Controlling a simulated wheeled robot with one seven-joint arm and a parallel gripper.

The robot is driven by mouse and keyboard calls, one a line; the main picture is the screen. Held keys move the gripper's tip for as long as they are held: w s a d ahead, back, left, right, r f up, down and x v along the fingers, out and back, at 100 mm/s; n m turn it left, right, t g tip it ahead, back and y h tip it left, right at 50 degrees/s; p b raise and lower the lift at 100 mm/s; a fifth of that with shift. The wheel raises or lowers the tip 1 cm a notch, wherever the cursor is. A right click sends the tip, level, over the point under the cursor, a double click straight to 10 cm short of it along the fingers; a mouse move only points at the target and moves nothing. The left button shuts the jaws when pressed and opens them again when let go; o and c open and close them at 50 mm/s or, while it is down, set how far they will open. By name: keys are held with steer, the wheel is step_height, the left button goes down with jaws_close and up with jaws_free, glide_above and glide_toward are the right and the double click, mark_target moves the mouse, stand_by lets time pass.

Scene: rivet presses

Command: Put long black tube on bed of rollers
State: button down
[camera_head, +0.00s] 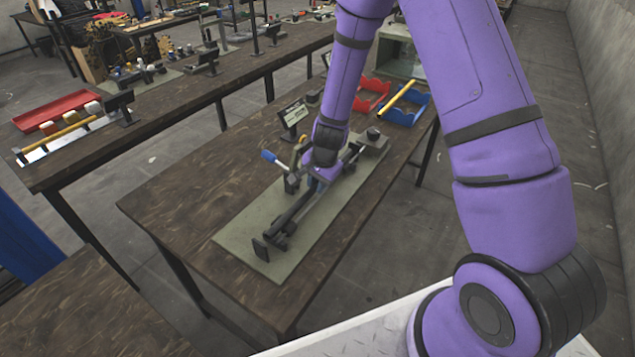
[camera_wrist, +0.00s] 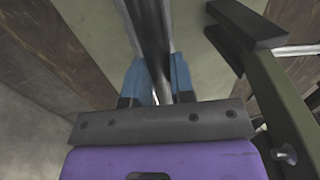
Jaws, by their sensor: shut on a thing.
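My gripper (camera_head: 313,182) is low over the press on the green-grey mat (camera_head: 238,238). In the wrist view its two blue fingers (camera_wrist: 158,78) are shut on the long black tube (camera_wrist: 150,30), which runs away from me between them. In the head view the tube (camera_head: 291,210) slants down left from my gripper, above the mat. Dark parts, perhaps the bed of rollers (camera_head: 279,241), lie under its near end. I cannot tell whether the tube touches them. My wrist hides the tube's middle.
The press's blue-handled lever (camera_head: 268,156) stands just left of my gripper. A dark press part (camera_wrist: 262,70) is close on the right in the wrist view. Behind are a small sign (camera_head: 293,115), a red bin (camera_head: 371,96) and a blue bin (camera_head: 408,112). The table's left side is clear.

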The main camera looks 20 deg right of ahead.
steer(key=shift+f, duration=0.15)
steer(key=c, duration=1)
jaws_free()
steer(key=s+d+r+n+t, duration=0.15)
steer(key=s+r, duration=0.25)
steer(key=r, duration=0.6)
steer(key=s+d+r+n+y, duration=0.15)
steer(key=s+r, duration=0.25)
steer(key=r, duration=0.6)
steer(key=s+r+n+h, duration=0.15)
steer(key=s+r, duration=0.25)
steer(key=r, duration=0.7)
steer(key=s+d+r+n, duration=0.1)
steer(key=s+r+n, duration=0.1)
steer(key=s, duration=0.3)
steer(key=s+d+r+n+t, duration=0.1)
steer(key=s+r+n, duration=0.1)
steer(key=s+r, duration=0.2)
steer(key=s+d+r+n+t+h, duration=0.1)
steer(key=s+d+r+n, duration=0.1)
steer(key=s, duration=0.6)
steer(key=shift+s+r, duration=0.15)
steer(key=shift+r, duration=0.45)
